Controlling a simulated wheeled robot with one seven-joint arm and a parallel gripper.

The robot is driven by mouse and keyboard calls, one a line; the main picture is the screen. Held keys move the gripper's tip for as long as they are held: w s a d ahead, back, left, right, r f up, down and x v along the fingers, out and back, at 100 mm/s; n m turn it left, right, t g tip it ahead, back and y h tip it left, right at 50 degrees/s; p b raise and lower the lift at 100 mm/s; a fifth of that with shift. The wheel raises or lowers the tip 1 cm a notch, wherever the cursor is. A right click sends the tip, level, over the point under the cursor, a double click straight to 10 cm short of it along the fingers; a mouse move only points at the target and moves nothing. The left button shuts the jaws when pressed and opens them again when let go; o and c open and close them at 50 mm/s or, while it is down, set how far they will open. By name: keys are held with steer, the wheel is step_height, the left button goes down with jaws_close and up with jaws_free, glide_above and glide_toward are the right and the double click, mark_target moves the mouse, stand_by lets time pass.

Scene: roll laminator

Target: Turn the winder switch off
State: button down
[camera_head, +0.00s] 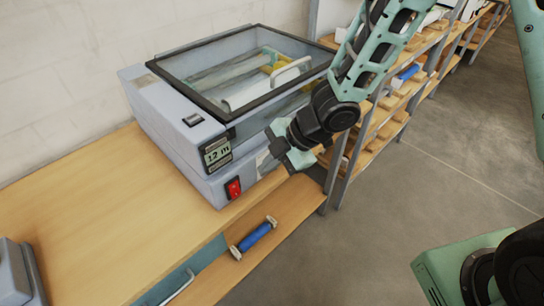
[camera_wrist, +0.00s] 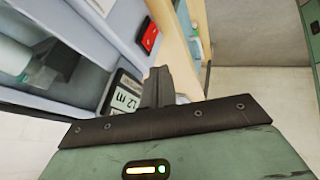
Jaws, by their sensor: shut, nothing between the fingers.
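The laminator (camera_head: 165,110) is a grey box with a clear lid, standing on a wooden worktop. I cannot read which way the rocker is tipped. My gripper (camera_wrist: 158,74) is shut and empty. In the head view my gripper (camera_head: 290,150) is in front of the laminator, right of the display and apart from the red switch.
A small dark switch (camera_head: 193,119) sits on the laminator's top. A blue roller (camera_head: 254,237) lies on a lower wooden ledge in front. A wooden shelf rack (camera_head: 372,130) stands to the right. Open floor (camera_head: 430,180) lies right of the worktop.

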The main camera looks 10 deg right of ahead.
steer(key=shift+v, duration=0.9)
steer(key=shift+w+a, duration=0.1)
steer(key=shift+w, duration=0.05)
steer(key=s+d+r+m+h+b, duration=0.1)
steer(key=s+d+m+h+b, duration=0.1)
steer(key=s+m, duration=0.3)
steer(key=s+d+r+m+g+h+b, duration=0.1)
steer(key=s+m+b, duration=0.3)
steer(key=s, duration=0.4)
steer(key=s+d+r+m+h+b, duration=0.1)
steer(key=s+d+m+h+b, duration=0.2)
steer(key=s+m, duration=0.3)
steer(key=shift+s+r+g, duration=0.3)
steer(key=shift+s, duration=0.05)
